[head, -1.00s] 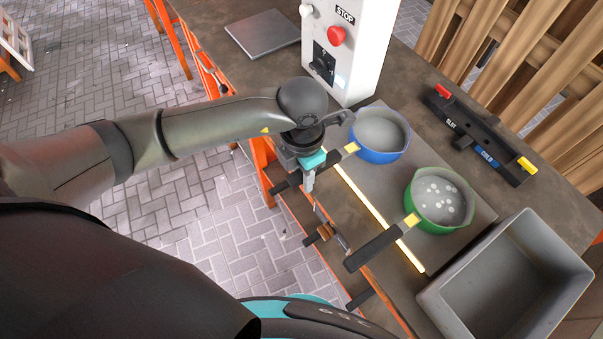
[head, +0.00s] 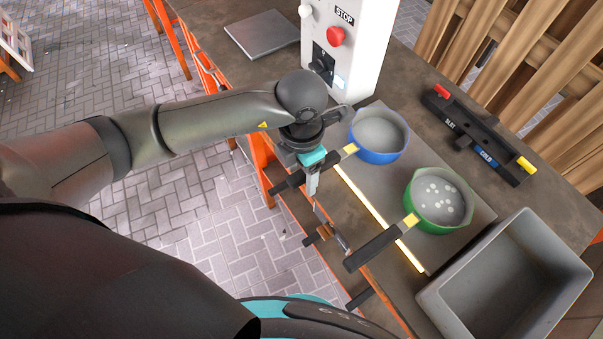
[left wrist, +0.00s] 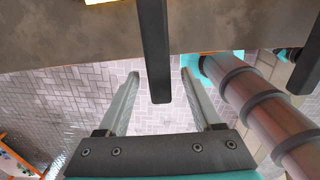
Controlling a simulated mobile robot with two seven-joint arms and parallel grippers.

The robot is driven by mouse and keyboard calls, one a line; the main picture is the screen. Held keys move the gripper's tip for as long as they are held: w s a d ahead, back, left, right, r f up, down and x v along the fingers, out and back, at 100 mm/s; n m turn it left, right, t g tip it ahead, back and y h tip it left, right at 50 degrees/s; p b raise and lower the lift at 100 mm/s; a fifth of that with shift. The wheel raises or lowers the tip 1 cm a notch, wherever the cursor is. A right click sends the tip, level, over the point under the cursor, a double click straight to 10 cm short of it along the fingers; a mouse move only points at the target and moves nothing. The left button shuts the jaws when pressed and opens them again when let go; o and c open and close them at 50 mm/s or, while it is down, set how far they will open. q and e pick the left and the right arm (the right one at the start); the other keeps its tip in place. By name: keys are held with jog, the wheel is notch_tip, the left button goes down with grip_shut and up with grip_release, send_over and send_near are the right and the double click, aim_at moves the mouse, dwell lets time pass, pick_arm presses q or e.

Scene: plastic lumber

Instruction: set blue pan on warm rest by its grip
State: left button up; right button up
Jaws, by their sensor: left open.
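The blue pan (head: 379,138) stands empty on a grey plate with a glowing yellow front edge (head: 380,218). Its black handle (head: 290,181), with a yellow collar, points to the lower left past the table edge. My left gripper (head: 313,186) is open at the handle, pointing down. In the left wrist view the dark handle (left wrist: 154,50) lies between the two spread fingers (left wrist: 161,100), with a gap on each side. A bare grey square slab (head: 262,34) lies at the back left; I cannot tell whether it is the warm rest. My right gripper is out of view.
A green pan (head: 440,200) with pale round pieces stands beside the blue one, its handle towards the front. A grey bin (head: 505,280) is at the right. A control box (head: 350,45) with a red STOP button stands between the slab and the pans. A black labelled bar (head: 480,136) lies behind.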

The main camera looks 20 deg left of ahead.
pick_arm(q)
notch_tip(320, 180, up, 14)
jog(key=p, duration=0.1)
jog(key=shift+f, duration=0.1)
